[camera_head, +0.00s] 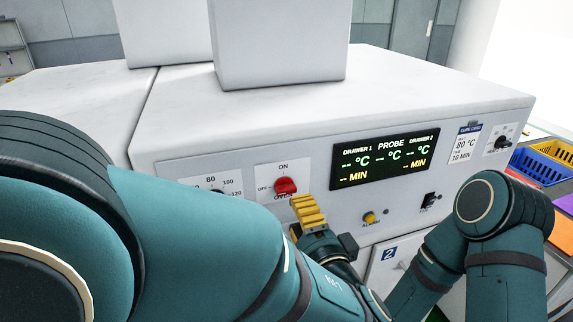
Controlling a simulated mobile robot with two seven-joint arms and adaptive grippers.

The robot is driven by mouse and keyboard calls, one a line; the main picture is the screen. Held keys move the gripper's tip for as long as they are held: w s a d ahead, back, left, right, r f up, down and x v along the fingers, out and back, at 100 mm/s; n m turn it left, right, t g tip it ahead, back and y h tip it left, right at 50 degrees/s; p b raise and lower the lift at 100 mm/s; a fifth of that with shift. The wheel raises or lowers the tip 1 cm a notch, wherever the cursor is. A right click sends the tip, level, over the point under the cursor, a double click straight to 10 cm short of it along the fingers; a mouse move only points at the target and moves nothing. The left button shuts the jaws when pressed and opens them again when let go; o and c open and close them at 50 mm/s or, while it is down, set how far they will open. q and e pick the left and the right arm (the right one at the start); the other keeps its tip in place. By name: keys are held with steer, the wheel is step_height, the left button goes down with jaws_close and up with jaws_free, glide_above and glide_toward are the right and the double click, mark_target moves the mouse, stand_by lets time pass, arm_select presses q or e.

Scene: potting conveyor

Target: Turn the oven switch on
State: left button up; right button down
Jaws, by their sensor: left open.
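The oven switch (286,186) is a red knob on a white plate on the front panel. "ON" is printed above it, "OFF" to its left and "OVEN" below it. Which way the knob points is hard to tell. My left gripper (308,211), with yellow ridged finger pads, is open just below and to the right of the knob. It looks apart from the knob, though the depth between them is unclear. The pads show nearly edge-on, and nothing is seen between them. My right arm shows at the right, but its gripper is out of sight.
The oven's white front panel (240,158) carries a dark display (384,156), a yellow alarm button (369,218), a black switch (429,200) and a dial (502,142). My left arm partly covers a temperature dial. Blue (540,167) and yellow bins stand at the right.

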mark_target(287, 193)
arm_select(q)
steer(key=p+x, duration=0.1)
steer(key=x, duration=0.7)
steer(key=shift+w, duration=0.25)
steer(key=shift+c, duration=0.4)
steer(key=shift+a, duration=0.1)
jaws_close()
